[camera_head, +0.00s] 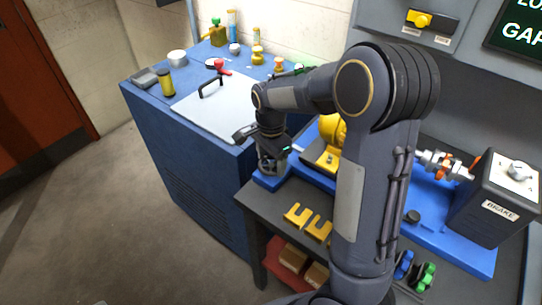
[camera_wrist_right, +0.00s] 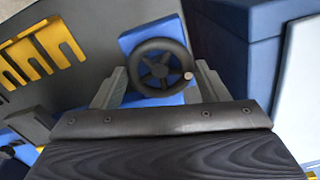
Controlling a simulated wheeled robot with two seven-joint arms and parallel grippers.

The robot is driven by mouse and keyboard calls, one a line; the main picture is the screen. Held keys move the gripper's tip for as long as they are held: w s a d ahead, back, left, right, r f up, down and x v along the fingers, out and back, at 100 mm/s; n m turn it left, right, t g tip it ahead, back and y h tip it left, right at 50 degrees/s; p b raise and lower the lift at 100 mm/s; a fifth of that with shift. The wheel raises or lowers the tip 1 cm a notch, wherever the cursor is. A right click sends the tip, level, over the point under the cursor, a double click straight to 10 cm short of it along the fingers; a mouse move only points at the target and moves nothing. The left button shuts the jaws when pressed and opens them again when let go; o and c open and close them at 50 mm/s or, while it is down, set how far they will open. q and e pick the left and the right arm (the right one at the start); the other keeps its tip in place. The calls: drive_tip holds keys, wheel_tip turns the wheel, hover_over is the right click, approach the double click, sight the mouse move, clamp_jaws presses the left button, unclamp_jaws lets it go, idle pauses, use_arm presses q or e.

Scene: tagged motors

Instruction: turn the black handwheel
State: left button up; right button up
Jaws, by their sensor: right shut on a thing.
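The black handwheel (camera_wrist_right: 160,70) shows in the right wrist view, with a dark rim, spokes and a small pale knob on its right side. It sits on a blue block (camera_wrist_right: 140,41). My right gripper (camera_wrist_right: 160,84) has a finger on each side of the wheel and is shut on it. In the head view my right gripper (camera_head: 270,163) is low over the blue base (camera_head: 268,182) at the left end of the bench, and it mostly hides the wheel. My left gripper is not in view.
A blue cabinet (camera_head: 185,135) with a pale plate (camera_head: 215,115) and black handle stands left of the gripper. Yellow slotted pieces (camera_head: 307,222) lie on the grey bench. A yellow motor (camera_head: 331,130) and a brake box (camera_head: 497,205) stand to the right.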

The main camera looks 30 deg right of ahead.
drive_tip(key=m+p, duration=0.1)
drive_tip(key=m, duration=0.1)
drive_tip(key=m+p, duration=0.1)
drive_tip(key=m, duration=0.1)
drive_tip(key=shift+r+m, duration=0.2)
drive_tip(key=shift+m, duration=0.1)
drive_tip(key=m+p, duration=0.3)
drive_tip(key=m, duration=0.1)
drive_tip(key=shift+m, duration=0.3)
drive_tip(key=m+p, duration=0.4)
drive_tip(key=m, duration=0.2)
drive_tip(key=shift+p, duration=0.4)
drive_tip(key=shift+f+m+p, duration=0.1)
drive_tip(key=shift+m+p, duration=1.2)
drive_tip(key=shift+m, duration=0.8)
drive_tip(key=shift+w, duration=0.1)
drive_tip(key=o, duration=1)
drive_tip(key=shift+c, duration=0.2)
